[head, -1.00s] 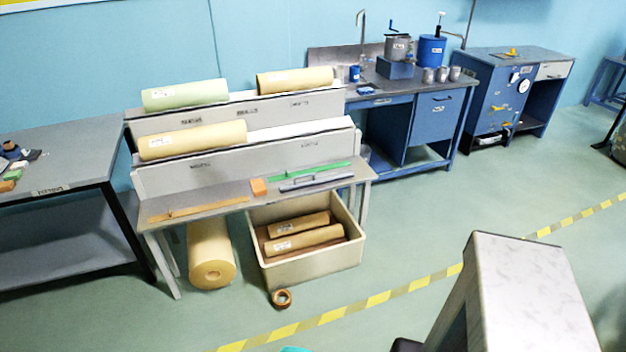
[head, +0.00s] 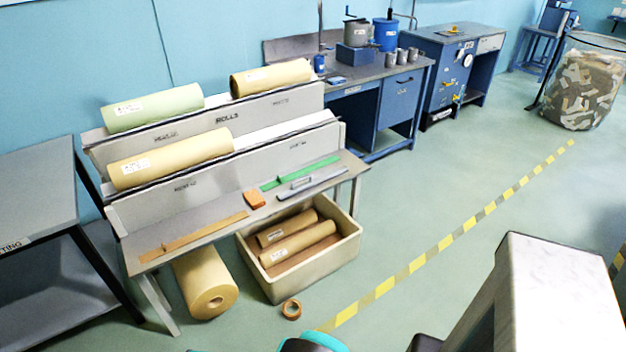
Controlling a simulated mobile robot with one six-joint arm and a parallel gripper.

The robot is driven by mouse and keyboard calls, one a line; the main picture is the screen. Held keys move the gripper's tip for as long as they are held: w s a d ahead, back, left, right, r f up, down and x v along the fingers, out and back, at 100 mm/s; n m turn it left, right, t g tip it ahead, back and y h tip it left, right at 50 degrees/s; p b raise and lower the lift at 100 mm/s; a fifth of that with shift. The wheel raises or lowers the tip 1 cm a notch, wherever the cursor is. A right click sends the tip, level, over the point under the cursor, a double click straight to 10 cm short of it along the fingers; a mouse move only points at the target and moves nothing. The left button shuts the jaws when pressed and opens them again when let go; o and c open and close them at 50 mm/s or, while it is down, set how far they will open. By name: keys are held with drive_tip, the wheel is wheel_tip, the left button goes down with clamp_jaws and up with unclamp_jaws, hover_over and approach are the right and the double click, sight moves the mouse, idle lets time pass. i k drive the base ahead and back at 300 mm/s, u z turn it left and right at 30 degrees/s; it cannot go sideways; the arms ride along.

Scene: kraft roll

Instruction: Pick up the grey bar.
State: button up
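The grey bar (head: 311,182) is a long, narrow piece with a raised handle-like part on top. It lies near the front right edge of the grey bench (head: 222,218), below the paper roll rack. A green bar (head: 300,173) lies just behind it, and an orange block (head: 254,200) sits to its left. My gripper is not in view.
A cream crate (head: 310,276) with two brown rolls stands on the floor under the bench's right part. A tan roll (head: 205,284) and a tape ring (head: 291,309) are nearby. A wooden strip (head: 192,238) lies on the bench's left. The floor right of the crate is clear.

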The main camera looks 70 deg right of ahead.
sight(301, 188)
drive_tip(key=z, duration=0.6)
drive_tip(key=i, duration=1.05)
drive_tip(key=z, duration=0.4)
